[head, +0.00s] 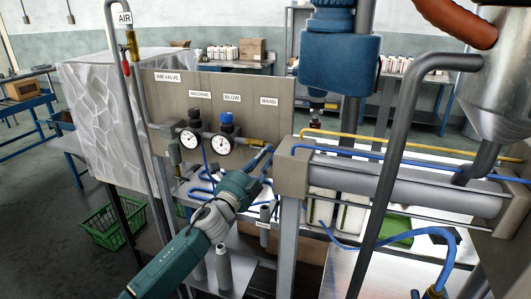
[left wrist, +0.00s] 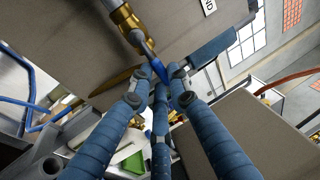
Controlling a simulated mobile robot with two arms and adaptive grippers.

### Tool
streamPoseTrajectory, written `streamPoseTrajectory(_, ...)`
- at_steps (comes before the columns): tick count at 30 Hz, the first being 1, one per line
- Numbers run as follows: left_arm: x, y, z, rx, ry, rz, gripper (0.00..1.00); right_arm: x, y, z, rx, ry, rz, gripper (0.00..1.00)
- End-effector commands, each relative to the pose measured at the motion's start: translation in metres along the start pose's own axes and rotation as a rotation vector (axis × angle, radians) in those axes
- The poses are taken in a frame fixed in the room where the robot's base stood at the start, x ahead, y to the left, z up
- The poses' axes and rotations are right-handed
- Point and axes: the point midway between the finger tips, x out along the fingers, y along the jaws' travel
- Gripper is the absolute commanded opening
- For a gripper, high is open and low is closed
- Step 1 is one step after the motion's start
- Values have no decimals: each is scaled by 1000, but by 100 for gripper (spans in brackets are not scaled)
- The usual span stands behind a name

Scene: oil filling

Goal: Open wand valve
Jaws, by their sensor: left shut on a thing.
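My left gripper (head: 264,160) reaches up to the panel below the WAND label (head: 269,101). In the left wrist view its blue ribbed fingers (left wrist: 160,82) close together around a small blue lever (left wrist: 154,64). The lever joins a grey stem by a brass fitting (left wrist: 125,18), which I take to be the wand valve. A brass piece (head: 255,142) also shows beside the gripper in the head view. The fingers hide part of the lever, and I cannot tell its exact angle to the pipe. My right gripper does not show.
Two round gauges (head: 222,145) sit on the panel (head: 270,88) left of the gripper. A grey horizontal cylinder (head: 400,187) and a bent pipe (head: 395,130) stand close on the right. A green basket (head: 113,226) lies at lower left.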

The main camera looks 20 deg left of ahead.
Motion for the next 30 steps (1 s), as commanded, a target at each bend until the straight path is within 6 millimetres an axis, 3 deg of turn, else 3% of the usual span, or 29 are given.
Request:
streamPoseTrajectory(8,0,2,0,27,4,5,0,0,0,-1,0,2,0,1)
streamPoseTrajectory(9,-1,2,0,27,4,5,23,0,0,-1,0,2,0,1)
streamPoseTrajectory(12,0,2,0,25,4,5,37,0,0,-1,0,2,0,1)
streamPoseTrajectory(23,-6,3,0,21,3,5,37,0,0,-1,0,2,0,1)
streamPoseTrajectory(30,-48,4,0,20,4,8,37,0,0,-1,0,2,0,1)
